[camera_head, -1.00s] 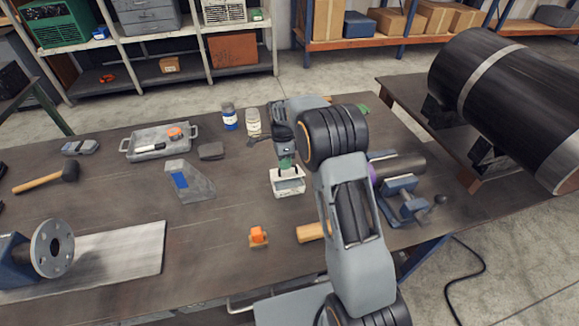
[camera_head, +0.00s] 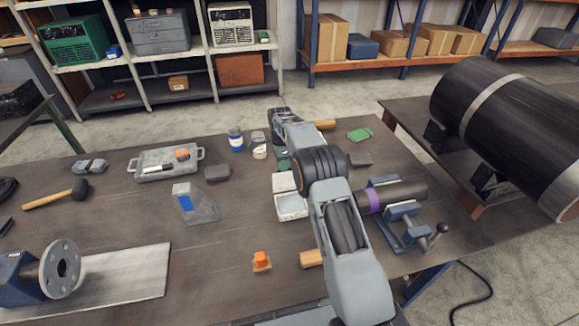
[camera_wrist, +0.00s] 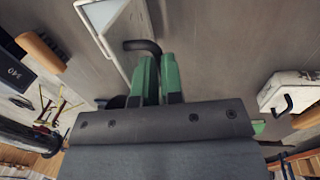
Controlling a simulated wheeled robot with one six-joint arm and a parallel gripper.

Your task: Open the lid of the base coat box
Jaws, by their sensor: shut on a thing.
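The base coat box (camera_head: 291,208) is the small white box on the workbench, beside my arm in the head view. Its lid (camera_head: 284,182) shows as a white panel at the box's far side, swung back from the opening. My gripper (camera_head: 284,163) is just beyond the lid, partly hidden by my arm. In the wrist view my green gripper fingers (camera_wrist: 158,80) are close together on a dark curved handle (camera_wrist: 143,46). A white-edged part of the box (camera_wrist: 104,16) shows at the top there. The handle's joint to the lid is not clear.
A blue-labelled jar (camera_head: 236,140) and a white jar (camera_head: 259,150) stand left of my gripper. A vise with a pipe (camera_head: 405,210) is right of my arm. An orange-topped block (camera_head: 261,261) lies in front.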

